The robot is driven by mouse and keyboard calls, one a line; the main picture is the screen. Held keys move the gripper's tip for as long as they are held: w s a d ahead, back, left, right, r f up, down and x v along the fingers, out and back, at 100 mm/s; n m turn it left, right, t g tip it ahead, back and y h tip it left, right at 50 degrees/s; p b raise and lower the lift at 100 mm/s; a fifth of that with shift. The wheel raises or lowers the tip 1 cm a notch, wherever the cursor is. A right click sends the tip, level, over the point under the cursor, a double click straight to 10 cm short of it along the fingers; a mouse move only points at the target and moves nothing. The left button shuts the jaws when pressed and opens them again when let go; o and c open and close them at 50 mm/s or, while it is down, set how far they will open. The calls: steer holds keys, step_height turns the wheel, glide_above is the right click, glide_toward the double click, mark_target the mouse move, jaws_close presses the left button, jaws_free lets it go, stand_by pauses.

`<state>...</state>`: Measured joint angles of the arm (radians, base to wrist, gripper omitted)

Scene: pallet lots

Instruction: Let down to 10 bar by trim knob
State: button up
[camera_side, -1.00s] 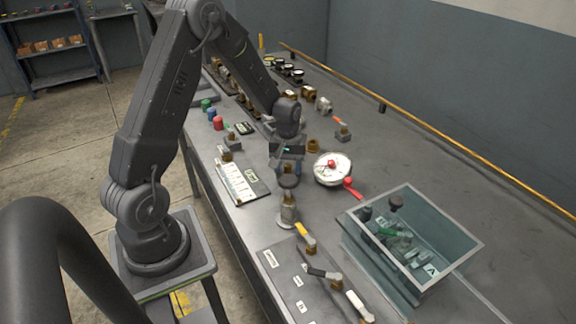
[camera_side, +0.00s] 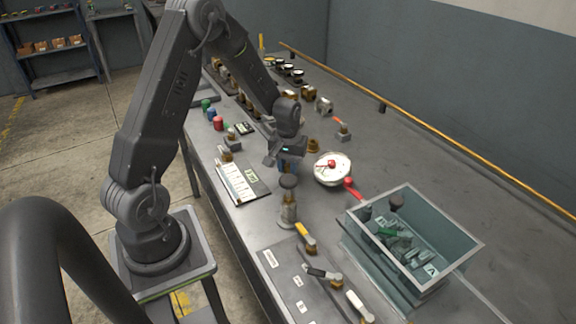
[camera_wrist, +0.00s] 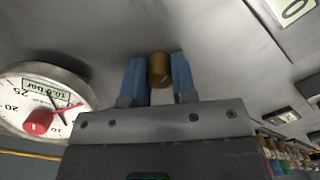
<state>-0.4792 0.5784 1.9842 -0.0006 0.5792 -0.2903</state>
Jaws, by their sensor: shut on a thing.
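My gripper (camera_wrist: 159,75) has two blue fingers shut on a small brass knob (camera_wrist: 159,69), seen between the fingertips in the wrist view. In the side view my gripper (camera_side: 289,165) is low over the bench, and the brass knob is hidden there. A round white gauge (camera_side: 328,176) with a red hub is to its right; it also shows in the wrist view (camera_wrist: 75,118). The gauge has a scale, a needle and a small digital bar display, whose digits I cannot read surely.
A dark-topped metal fitting (camera_side: 289,211) stands close in front of my gripper. A printed card (camera_side: 240,184) lies to the left. A glass-walled bin (camera_side: 453,264) is at the front right. A red lever (camera_side: 353,188) sticks out below the gauge. Bench space at the right is clear.

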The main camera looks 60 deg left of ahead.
mark_target(288, 165)
steer(key=o, duration=0.9)
steer(key=shift+o, duration=0.2)
step_height(288, 165, up, 14)
steer(key=s+d+r+m+t, duration=0.35)
steer(key=s+d+r, duration=0.45)
steer(key=d, duration=0.4)
steer(key=s+d+r+m+t, duration=0.2)
steer(key=s+d+m, duration=0.3)
steer(key=s+d, duration=0.2)
steer(key=shift+s+r, duration=0.2)
steer(key=shift+s, duration=0.9)
